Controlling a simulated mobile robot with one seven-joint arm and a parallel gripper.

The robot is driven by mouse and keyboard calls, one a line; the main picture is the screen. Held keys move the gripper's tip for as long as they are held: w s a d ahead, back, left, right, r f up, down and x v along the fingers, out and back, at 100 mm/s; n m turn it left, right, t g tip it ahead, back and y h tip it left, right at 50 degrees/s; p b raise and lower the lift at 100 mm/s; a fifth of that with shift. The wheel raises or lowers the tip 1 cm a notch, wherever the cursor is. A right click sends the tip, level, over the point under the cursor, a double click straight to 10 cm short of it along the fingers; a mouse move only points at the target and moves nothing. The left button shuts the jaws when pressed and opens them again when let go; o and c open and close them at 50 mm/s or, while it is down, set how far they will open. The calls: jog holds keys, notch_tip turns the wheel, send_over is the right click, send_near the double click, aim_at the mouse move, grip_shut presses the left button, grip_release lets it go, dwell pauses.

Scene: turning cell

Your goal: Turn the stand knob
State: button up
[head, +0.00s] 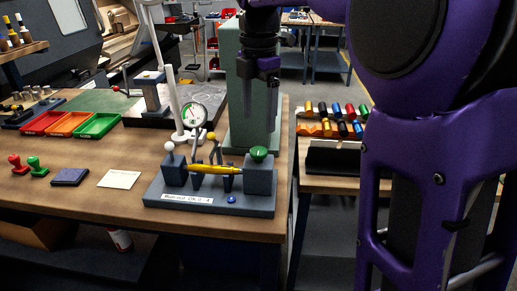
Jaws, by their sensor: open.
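A green knob (258,154) with a pale mark on top sits on the right block of a dark grey stand (225,206) near the table's front right. The stand carries a white label, a yellow spindle-shaped piece (214,169) held level, and a left block with a white ball (169,147). A small blue button (231,199) is on its base. My gripper (260,112) points down above the green knob, its two fingers apart with nothing between them. A gap shows between the fingertips and the knob.
A dial gauge (193,115) on a white post stands behind the stand. A green column (236,90) rises behind my gripper. Red, orange and green trays (97,124), two stamps and a white card (119,179) lie left. Colourful pieces (337,120) fill a rack at right.

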aim_at(259, 150)
notch_tip(259, 150, down, 8)
jog(key=shift+f+b, duration=0.15)
jog(key=shift+b, duration=0.55)
grip_shut()
